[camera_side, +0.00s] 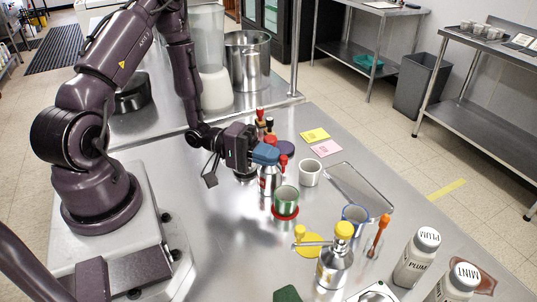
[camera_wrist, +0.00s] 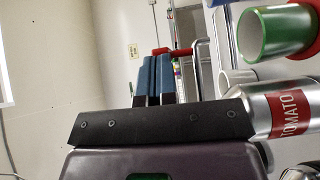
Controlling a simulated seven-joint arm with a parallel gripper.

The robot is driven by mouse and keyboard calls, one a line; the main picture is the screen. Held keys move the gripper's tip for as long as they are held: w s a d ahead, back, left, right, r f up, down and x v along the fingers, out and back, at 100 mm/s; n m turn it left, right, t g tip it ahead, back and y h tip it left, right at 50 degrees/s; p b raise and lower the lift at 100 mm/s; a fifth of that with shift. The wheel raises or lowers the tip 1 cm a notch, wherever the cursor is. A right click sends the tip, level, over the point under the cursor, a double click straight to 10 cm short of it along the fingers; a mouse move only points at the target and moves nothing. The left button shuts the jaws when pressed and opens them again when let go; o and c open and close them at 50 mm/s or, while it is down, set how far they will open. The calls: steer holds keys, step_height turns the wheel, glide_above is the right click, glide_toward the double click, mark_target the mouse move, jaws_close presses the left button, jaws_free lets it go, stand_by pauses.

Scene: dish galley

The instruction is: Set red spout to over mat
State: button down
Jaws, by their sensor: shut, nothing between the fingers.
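A metal bottle labelled TOMATO with a red pump top stands on the steel counter; its body (camera_side: 268,185) is partly behind my gripper. Its red spout (camera_side: 283,161) shows just right of my blue fingertips, and a red part also shows beyond the fingers in the wrist view (camera_wrist: 160,50). My gripper (camera_side: 266,154) is shut and empty, close beside the pump top; I cannot tell whether it touches it. A yellow mat (camera_side: 310,250) lies further forward, partly under another pump's yellow spout. A green mat (camera_side: 288,294) lies at the front edge of the picture.
A green cup (camera_side: 287,198) on a red saucer (camera_side: 285,216) and a white cup (camera_side: 310,172) stand close to the bottle. A yellow-topped pump bottle (camera_side: 334,268), a blue-rimmed cup (camera_side: 355,217) and a PLUM shaker (camera_side: 416,258) stand nearer. The counter left of these is clear.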

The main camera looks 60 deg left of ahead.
steer(key=shift+x, duration=0.8)
steer(key=shift+a, duration=0.15)
steer(key=s+d+f+v, duration=0.1)
steer(key=v, duration=1.4)
steer(key=s+d+r+m+g+y, duration=0.1)
steer(key=d+r+m+g+y, duration=0.2)
steer(key=d+r+y, duration=0.3)
steer(key=s+d+r+m+g+y, duration=0.1)
steer(key=d+r+m+g+y, duration=0.2)
steer(key=r, duration=1.4)
steer(key=d+m+y, duration=0.2)
steer(key=d+y, duration=0.1)
steer(key=y, duration=0.1)
steer(key=shift+s, duration=0.2)
